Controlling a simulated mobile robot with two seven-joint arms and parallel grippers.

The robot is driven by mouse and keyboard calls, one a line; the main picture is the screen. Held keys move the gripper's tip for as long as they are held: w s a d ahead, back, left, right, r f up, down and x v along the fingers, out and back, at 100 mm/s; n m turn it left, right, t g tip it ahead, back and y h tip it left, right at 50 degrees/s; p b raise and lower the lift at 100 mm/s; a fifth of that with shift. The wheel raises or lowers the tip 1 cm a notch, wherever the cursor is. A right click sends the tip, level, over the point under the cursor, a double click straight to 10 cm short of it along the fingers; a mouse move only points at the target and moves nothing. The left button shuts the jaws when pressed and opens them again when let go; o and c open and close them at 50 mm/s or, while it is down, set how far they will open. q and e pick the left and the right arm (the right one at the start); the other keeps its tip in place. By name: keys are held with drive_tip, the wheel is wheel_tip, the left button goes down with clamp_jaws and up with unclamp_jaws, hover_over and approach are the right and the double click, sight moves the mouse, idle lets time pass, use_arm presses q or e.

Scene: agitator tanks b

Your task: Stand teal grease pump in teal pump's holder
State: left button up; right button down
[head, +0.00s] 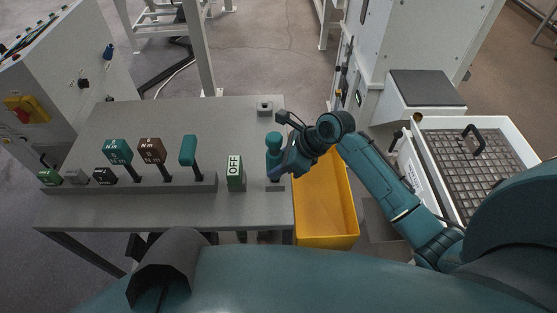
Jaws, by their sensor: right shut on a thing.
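The teal grease pump (273,143) is upright at the right end of the grey table, with a rounded teal top. My right gripper (280,170) is shut on it from the right and hides much of its lower part. A low grey block (275,188) shows just below the pump; I cannot tell whether the pump touches it. A small grey box with a dark opening (264,107) stands at the table's back right. I cannot tell which of these two is the teal pump's holder. My left gripper is not in view.
A green OFF block (235,173) stands close left of the pump. A grey rack (128,189) with teal and brown handled tags lies further left. A yellow bin (327,205) is right of the table. The table's back middle is clear.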

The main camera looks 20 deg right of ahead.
drive_tip(key=shift+f, duration=0.75)
drive_tip(key=c, duration=0.9)
unclamp_jaws()
drive_tip(key=v, duration=1.3)
drive_tip(key=s+f+n+h, duration=0.3)
drive_tip(key=s+f+n, duration=0.1)
drive_tip(key=s+n, duration=0.75)
drive_tip(key=s+f+n+h, duration=0.35)
drive_tip(key=s+n, duration=0.45)
drive_tip(key=n, duration=0.7)
drive_tip(key=w+a+f+t+y, duration=0.1)
drive_tip(key=a+f+t, duration=0.1)
drive_tip(key=f, duration=0.1)
drive_tip(key=w+a+f+t+y, duration=0.1)
drive_tip(key=w+a+f+t, duration=0.1)
drive_tip(key=f, duration=0.2)
drive_tip(key=w+a+f+t+y, duration=0.1)
drive_tip(key=a+f+t, duration=0.1)
drive_tip(key=f, duration=0.1)
drive_tip(key=shift+w+f+n, duration=0.25)
drive_tip(key=shift+w, duration=0.15)
